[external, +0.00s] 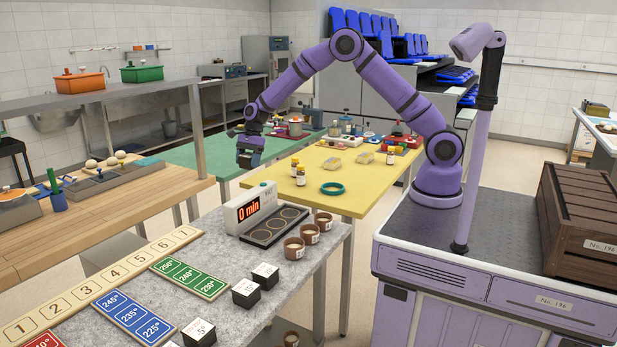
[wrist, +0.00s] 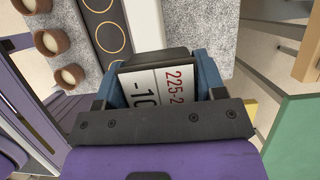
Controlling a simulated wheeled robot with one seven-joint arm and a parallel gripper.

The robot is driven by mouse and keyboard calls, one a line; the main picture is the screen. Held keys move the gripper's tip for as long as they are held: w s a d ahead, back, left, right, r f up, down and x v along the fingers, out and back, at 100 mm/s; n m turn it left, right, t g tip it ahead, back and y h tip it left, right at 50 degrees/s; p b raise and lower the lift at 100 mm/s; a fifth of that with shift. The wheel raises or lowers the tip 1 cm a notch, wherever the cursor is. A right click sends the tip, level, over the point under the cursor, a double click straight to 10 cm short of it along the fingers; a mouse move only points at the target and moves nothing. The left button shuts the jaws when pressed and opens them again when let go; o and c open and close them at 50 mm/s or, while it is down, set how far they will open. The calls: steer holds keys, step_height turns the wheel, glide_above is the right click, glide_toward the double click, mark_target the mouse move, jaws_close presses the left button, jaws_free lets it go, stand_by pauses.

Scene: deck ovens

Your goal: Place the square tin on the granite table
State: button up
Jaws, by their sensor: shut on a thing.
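My gripper (external: 248,156) hangs from my raised arm, beyond the far end of the granite table (external: 205,230) and higher than its top. The speckled grey granite table also shows in the wrist view (wrist: 195,22), past the tin's far edge. The held tin is apart from that table.
A timer (external: 250,208) with a dark ringed tray, several brown cups (external: 294,247), labelled blocks (external: 246,291) and coloured temperature cards (external: 190,277) occupy the granite table. Bare granite lies between cards and timer. The yellow table (external: 345,205) holds jars and a green ring.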

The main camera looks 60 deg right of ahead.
steer(key=s+a, duration=0.3)
steer(key=a, duration=1)
glide_above(220, 326)
steer(key=d, duration=0.1)
step_height(220, 326, down, 10)
steer(key=shift+d+f, duration=0.15)
steer(key=shift+f, duration=4.95)
steer(key=o, duration=1)
steer(key=shift+f, duration=0.15)
steer(key=shift+o, duration=0.2)
